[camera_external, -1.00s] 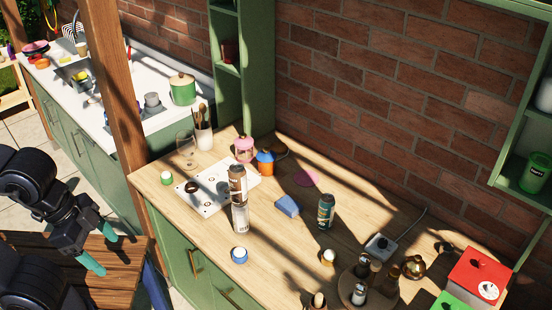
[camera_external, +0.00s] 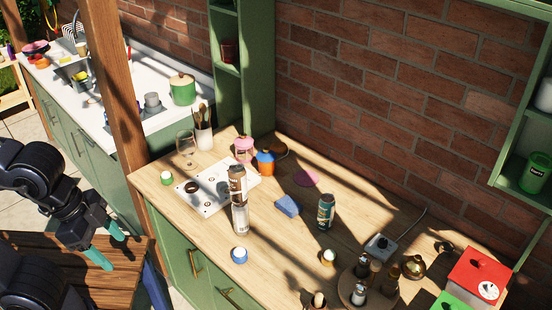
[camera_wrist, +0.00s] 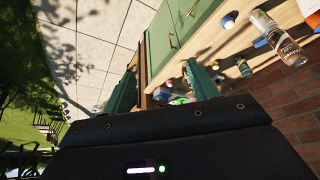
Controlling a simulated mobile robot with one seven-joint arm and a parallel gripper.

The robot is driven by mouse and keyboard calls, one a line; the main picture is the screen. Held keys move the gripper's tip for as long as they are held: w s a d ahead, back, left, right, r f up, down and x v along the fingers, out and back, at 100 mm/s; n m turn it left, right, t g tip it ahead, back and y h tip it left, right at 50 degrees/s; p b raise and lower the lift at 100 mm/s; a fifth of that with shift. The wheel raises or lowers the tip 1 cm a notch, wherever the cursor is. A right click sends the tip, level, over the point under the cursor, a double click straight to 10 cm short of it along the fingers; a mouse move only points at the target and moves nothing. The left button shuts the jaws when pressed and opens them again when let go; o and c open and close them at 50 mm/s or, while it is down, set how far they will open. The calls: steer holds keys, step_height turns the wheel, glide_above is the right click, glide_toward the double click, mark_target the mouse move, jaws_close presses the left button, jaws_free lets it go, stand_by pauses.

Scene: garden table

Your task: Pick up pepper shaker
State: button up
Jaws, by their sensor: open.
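I cannot tell for sure which item is the pepper shaker. A tall bottle-like container with a brown upper part and a clear lower part (camera_external: 239,216) stands upright near the table's front edge. A labelled clear bottle (camera_wrist: 289,52) shows at the upper right in the wrist view. Several small shaker-like containers (camera_external: 359,295) stand on a round tray (camera_external: 346,287) at the table's front right. My gripper (camera_external: 114,252) is at the left, off the table and well apart from these things. Its teal fingers are spread and empty in the wrist view (camera_wrist: 158,70).
A wooden post (camera_external: 122,110) stands behind my gripper. A brick wall closes the back.

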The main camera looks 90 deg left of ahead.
steer(key=w+a+r+m, duration=0.1)
steer(key=w+r+m, duration=0.1)
steer(key=w, duration=0.6)
steer(key=w+a+r+m, duration=0.1)
steer(key=w+r, duration=0.1)
steer(key=w, duration=0.6)
steer(key=m+g+h, duration=0.2)
steer(key=m+h, duration=0.2)
steer(key=m, duration=0.5)
glide_above(366, 266)
steer(key=s+a, duration=0.1)
steer(key=a, duration=0.4)
step_height(366, 266, down, 26)
steer(key=r, duration=0.1)
steer(key=shift+s+x, duration=0.15)
steer(key=shift+x, duration=1.65)
steer(key=shift+s+x, duration=0.15)
steer(key=shift+x, duration=1.65)
steer(key=shift+s+x, duration=0.15)
steer(key=shift+x, duration=1.65)
steer(key=shift+d, duration=0.1)
steer(key=c, duration=1.1)
steer(key=shift+r, duration=0.1)
